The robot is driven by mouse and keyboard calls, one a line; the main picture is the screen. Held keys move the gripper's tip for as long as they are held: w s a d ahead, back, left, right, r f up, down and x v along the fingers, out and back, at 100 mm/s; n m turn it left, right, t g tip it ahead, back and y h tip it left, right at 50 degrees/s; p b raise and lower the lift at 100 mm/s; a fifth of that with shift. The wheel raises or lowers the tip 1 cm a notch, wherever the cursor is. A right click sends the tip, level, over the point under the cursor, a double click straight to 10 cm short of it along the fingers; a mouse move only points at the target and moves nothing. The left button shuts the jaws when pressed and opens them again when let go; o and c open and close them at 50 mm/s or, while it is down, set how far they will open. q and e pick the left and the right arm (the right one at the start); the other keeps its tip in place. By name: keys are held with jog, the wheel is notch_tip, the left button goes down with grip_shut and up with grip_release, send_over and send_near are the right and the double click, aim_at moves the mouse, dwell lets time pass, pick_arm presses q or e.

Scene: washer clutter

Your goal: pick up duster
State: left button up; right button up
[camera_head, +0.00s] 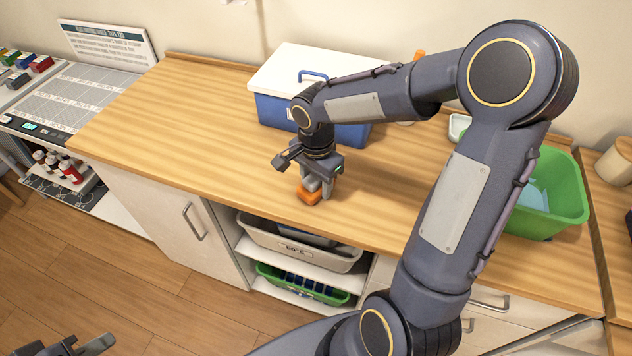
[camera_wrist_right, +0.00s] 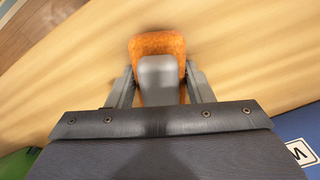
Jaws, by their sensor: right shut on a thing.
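The duster shows as a small orange block (camera_head: 309,195) with a grey upper part, on or just above the wooden counter in front of the blue box. In the right wrist view its orange base (camera_wrist_right: 157,44) and rounded grey part (camera_wrist_right: 159,80) lie between the fingers. My right gripper (camera_head: 315,184) points down and is shut on it; the fingers (camera_wrist_right: 158,88) flank it. I cannot tell whether the duster touches the counter. My left gripper (camera_head: 82,346) is low at the bottom left, away from the counter, partly cut off by the frame.
A blue box with a white lid (camera_head: 277,113) stands just behind my right gripper. A green bin (camera_head: 556,190) is at the right. The wooden counter (camera_head: 180,120) is clear to the left. Open shelves below hold a grey tub (camera_head: 285,243) and a green tray (camera_head: 330,295).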

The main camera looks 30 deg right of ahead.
jog(key=shift+r, duration=0.1)
jog(key=shift+r, duration=0.45)
notch_tip(320, 180, up, 2)
jog(key=shift+r, duration=0.25)
jog(key=s+a+r+b, duration=0.1)
jog(key=s+a+r, duration=0.6)
jog(key=s, duration=0.5)
notch_tip(320, 180, up, 2)
jog(key=shift+a+r+b, duration=0.15)
jog(key=shift+r+b, duration=0.1)
jog(key=shift+b, duration=0.05)
